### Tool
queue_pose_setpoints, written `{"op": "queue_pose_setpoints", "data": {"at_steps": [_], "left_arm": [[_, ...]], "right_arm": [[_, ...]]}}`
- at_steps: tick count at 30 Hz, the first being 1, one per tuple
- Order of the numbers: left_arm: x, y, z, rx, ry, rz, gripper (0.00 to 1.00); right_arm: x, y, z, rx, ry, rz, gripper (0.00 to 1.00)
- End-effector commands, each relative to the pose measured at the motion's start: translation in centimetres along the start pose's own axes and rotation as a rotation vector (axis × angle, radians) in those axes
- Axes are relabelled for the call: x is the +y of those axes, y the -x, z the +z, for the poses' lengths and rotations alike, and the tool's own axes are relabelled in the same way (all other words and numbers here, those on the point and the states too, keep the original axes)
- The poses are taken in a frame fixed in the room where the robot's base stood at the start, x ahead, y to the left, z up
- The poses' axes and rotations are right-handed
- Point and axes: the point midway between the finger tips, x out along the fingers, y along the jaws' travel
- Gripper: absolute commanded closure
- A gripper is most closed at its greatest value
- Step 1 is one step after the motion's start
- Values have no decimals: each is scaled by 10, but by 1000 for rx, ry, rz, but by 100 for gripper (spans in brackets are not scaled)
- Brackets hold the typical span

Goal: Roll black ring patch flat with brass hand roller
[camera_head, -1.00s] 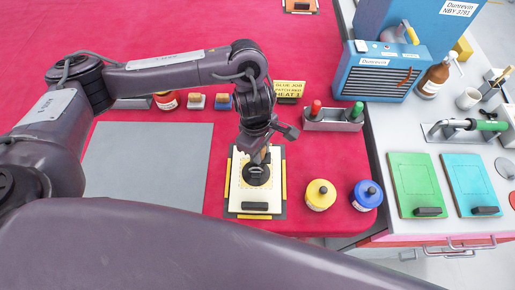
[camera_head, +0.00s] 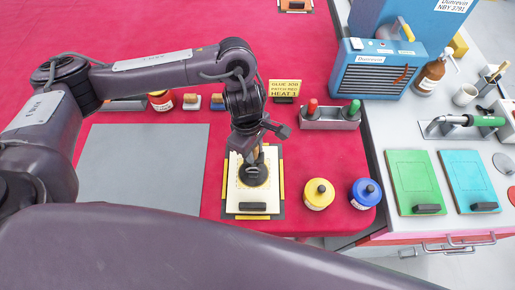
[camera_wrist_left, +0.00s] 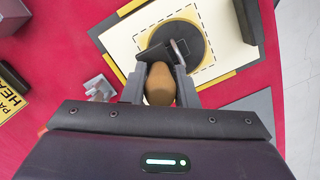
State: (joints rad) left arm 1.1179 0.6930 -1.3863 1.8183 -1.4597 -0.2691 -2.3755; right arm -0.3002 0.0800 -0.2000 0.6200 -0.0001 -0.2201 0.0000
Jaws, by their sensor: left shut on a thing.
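The black ring patch (camera_head: 250,178) lies on the cream panel (camera_head: 245,195), inside a dashed outline. It also shows in the left wrist view as a dark disc (camera_wrist_left: 196,35), partly hidden by the roller. My left gripper (camera_head: 256,150) is above the patch, pointing down. It is shut on the wooden handle (camera_wrist_left: 160,84) of the hand roller. The roller's head (camera_wrist_left: 178,50) is over the patch; I cannot tell whether it touches. Its brass colour does not show clearly. My right gripper is not in view.
A yellow jar (camera_head: 319,194) and a blue jar (camera_head: 365,194) stand right of the panel. A grey tray (camera_head: 331,120) with red and green handled tools is behind. A grey mat (camera_head: 145,165) lies left. The side bench holds green (camera_head: 414,180) and blue boards (camera_head: 469,180).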

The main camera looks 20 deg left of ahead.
Motion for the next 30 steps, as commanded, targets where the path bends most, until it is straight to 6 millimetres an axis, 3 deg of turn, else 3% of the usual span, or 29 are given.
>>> {"op": "queue_pose_setpoints", "data": {"at_steps": [19,30], "left_arm": [[-14,3,-21,1,-1,-2,92],[-7,1,-10,0,-1,0,92]], "right_arm": [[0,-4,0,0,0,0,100],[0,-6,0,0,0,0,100]]}}
